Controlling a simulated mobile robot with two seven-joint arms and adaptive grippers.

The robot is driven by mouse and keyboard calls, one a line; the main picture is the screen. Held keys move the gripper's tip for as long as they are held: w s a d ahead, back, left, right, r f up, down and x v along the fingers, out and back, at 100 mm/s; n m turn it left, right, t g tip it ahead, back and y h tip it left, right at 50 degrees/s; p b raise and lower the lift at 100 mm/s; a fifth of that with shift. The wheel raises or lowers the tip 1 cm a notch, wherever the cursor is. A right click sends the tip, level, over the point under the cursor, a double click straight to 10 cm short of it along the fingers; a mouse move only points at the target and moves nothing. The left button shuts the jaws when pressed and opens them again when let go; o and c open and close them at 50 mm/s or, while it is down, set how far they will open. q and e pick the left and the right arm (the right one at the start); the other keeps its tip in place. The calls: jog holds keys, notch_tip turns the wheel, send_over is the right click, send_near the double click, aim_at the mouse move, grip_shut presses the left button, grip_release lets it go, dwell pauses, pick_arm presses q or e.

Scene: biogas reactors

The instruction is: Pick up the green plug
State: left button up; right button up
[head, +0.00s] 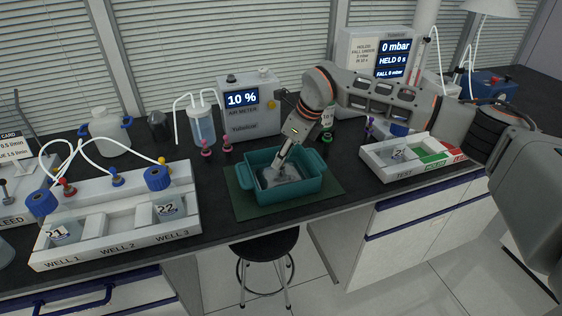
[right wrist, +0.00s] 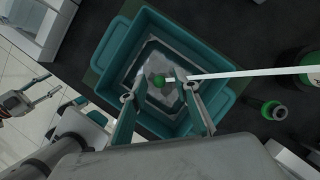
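In the head view my right gripper (head: 281,164) reaches down into the tub. Part of my left gripper (right wrist: 48,85) seems to show at the left edge.
A thin white rod or tube (right wrist: 255,73) crosses the tub's rim. Green-topped items (right wrist: 274,109) stand behind the tub. In the head view, a white well rack (head: 120,240) is left, a sorting tray (head: 385,170) right, and pink pegs (head: 206,148) stand behind.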

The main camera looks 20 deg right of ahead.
grip_shut()
jog(key=shift+r, duration=0.1)
